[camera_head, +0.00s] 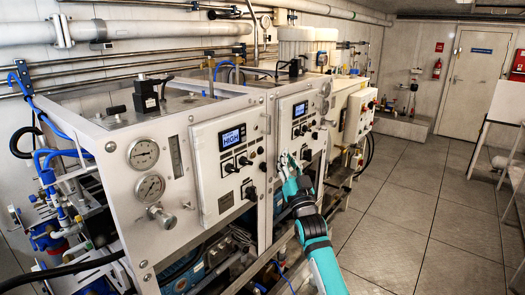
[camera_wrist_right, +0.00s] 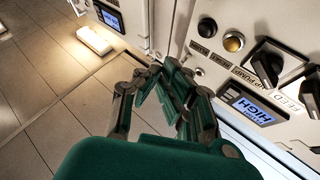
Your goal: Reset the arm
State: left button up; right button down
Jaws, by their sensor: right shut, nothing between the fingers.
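My right arm (camera_head: 318,245) reaches up from the bottom of the head view. My right gripper (camera_head: 284,160) is in front of the watermaker cabinet, at the lower edge of the right control panel (camera_head: 299,122). In the right wrist view, the fingers of the gripper (camera_wrist_right: 168,78) are shut together and empty. A panel with a lit display reading HIGH (camera_wrist_right: 258,108), black knobs (camera_wrist_right: 268,65) and a brass-coloured round part (camera_wrist_right: 234,42) lies to the right of the fingers. Whether the fingertips touch the panel cannot be told. My left gripper is not in view.
The left control panel (camera_head: 226,185) has its own display (camera_head: 232,138) and knobs. Pressure gauges (camera_head: 143,153) sit on the cabinet's left part. Tiled floor (camera_head: 410,215) is clear to the right. A rack (camera_head: 505,130) stands at the right edge, and a door (camera_head: 478,75) is at the back.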

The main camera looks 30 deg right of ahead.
dwell(0.7)
jog(key=s+a+f+n+g+y+b, duration=0.1)
jog(key=s+a+f+g, duration=0.15)
jog(key=f, duration=1.15)
jog(key=s+a+f+n+g+y, duration=0.1)
jog(key=a+f+g+y, duration=0.15)
jog(key=f, duration=1.05)
jog(key=s+a+f+n+g+y+b, duration=0.1)
jog(key=a+f+g, duration=0.2)
jog(key=f, duration=1.1)
jog(key=s+a+f+n+g, duration=0.1)
jog(key=s+a+f+g, duration=0.2)
jog(key=s+f, duration=0.6)
jog(key=s+a+f+n+g, duration=0.1)
jog(key=s+a+f+g, duration=0.1)
jog(key=s+f, duration=0.65)
jog(key=s+a+f+n+g, duration=0.1)
jog(key=s+f, duration=0.5)
jog(key=s, duration=0.6)
jog(key=s+a+f+n+g+y+b, duration=0.1)
jog(key=s+a+f+g, duration=0.2)
jog(key=s, duration=0.9)
jog(key=s+a+f+n+g, duration=0.1)
jog(key=s+f+g, duration=0.3)
jog(key=s+f, duration=0.7)
jog(key=shift+s+a+f+g+y+b, duration=0.15)
jog(key=shift+s+a+g+y+b, duration=0.25)
jog(key=shift+s+a, duration=0.6)
